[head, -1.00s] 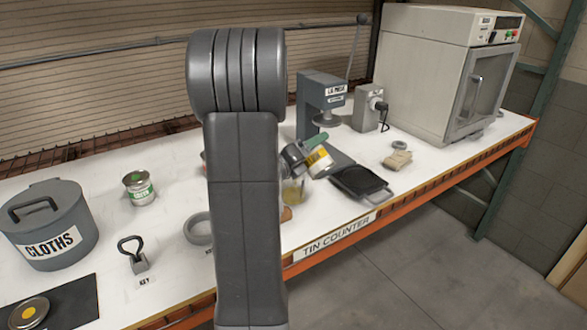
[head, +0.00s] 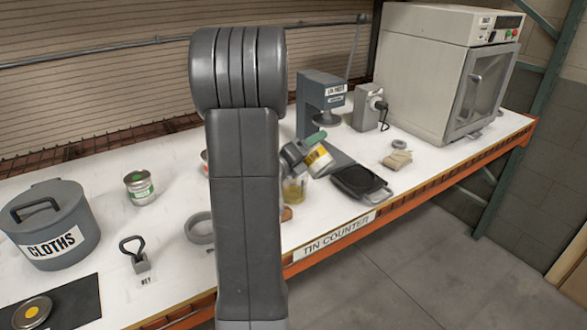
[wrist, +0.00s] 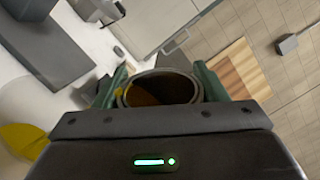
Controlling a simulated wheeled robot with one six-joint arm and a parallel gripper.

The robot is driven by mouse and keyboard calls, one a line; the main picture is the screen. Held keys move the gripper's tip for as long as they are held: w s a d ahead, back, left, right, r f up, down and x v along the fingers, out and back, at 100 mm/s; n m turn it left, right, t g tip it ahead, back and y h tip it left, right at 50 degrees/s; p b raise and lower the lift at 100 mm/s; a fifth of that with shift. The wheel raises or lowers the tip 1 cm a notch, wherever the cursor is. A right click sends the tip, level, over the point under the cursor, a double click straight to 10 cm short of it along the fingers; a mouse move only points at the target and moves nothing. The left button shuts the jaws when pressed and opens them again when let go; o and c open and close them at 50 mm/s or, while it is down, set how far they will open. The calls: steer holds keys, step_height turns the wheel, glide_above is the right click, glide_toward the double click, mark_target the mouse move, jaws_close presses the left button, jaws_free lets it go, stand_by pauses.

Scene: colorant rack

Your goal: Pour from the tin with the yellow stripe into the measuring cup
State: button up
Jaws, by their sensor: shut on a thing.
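The tin with the yellow stripe (head: 319,159) is held tilted in the air just above and right of the measuring cup in the head view. My gripper (head: 316,148) is shut on it, with green fingers on either side. In the wrist view the tin's open round mouth (wrist: 160,92) shows between the fingers, with dark brownish contents inside. The clear measuring cup (head: 295,190) stands on the counter with yellow liquid in it, partly hidden by my arm. It also shows at the left edge of the wrist view (wrist: 28,103). No falling stream is clear.
A black-topped tray or scale (head: 361,182) lies right of the cup. A grey press (head: 318,98) stands behind. The counter's front edge is close to the cup.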

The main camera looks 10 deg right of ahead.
steer(key=shift+r+n+p, duration=0.1)
steer(key=shift+n+p, duration=0.3)
steer(key=shift+c, duration=0.2)
stand_by(0.5)
